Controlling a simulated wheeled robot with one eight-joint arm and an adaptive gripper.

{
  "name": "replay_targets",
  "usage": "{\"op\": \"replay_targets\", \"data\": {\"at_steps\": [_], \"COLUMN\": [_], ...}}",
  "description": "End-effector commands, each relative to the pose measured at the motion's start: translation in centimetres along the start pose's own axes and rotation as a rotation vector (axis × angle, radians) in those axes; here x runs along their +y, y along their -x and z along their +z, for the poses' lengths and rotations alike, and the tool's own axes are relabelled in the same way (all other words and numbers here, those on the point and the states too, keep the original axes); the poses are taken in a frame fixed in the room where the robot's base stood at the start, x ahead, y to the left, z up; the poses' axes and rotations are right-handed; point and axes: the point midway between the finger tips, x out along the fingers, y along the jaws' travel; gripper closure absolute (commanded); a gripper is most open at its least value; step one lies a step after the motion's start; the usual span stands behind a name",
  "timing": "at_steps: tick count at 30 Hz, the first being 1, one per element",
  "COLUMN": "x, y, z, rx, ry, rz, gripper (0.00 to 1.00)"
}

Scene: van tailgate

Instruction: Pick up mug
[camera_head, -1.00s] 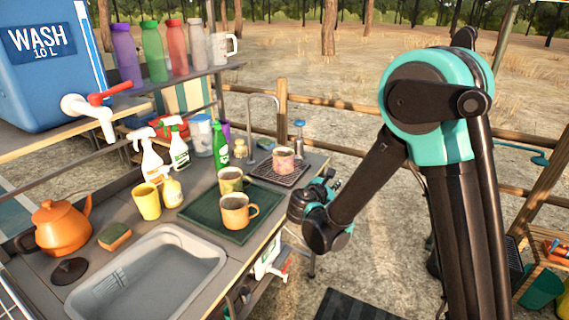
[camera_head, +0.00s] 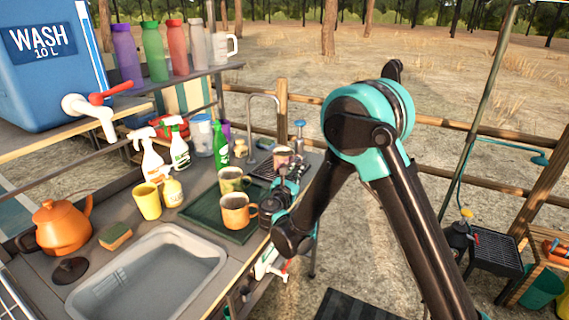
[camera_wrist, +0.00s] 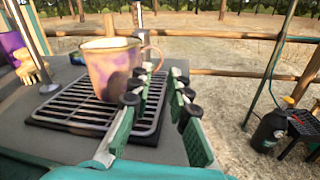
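A pinkish mug with dark patches (camera_wrist: 106,70) stands upright on a dark wire rack (camera_wrist: 70,108) in the wrist view. Its handle is on the right side. In the head view the mug (camera_head: 281,153) is at the far end of the counter, partly hidden by my gripper (camera_head: 287,175). In the wrist view my gripper (camera_wrist: 160,85) is open and empty. Its left finger overlaps the mug's lower right in the picture, and the handle lies beyond the gap between the fingers. I cannot tell whether a finger touches the mug.
An orange mug (camera_head: 237,211) and an olive mug (camera_head: 231,181) stand on a green tray (camera_head: 200,222) close by. A yellow cup (camera_head: 147,201), spray bottles and a green bottle (camera_head: 222,147) stand further left.

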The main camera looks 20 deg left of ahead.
Motion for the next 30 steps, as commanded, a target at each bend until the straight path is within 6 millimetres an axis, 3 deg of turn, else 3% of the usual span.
{"op": "replay_targets", "data": {"at_steps": [12,19,23,30], "x": [-0.1,0.0,0.0,0.0], "y": [-5.4,-5.5,-5.5,-5.5], "z": [0.0,0.0,0.0,0.0], "rx": [0.000,0.000,0.001,0.000], "ry": [-0.001,-0.001,-0.001,-0.001], "rz": [-0.001,0.000,0.000,0.000], "gripper": [0.82,0.82,0.99,1.00]}}
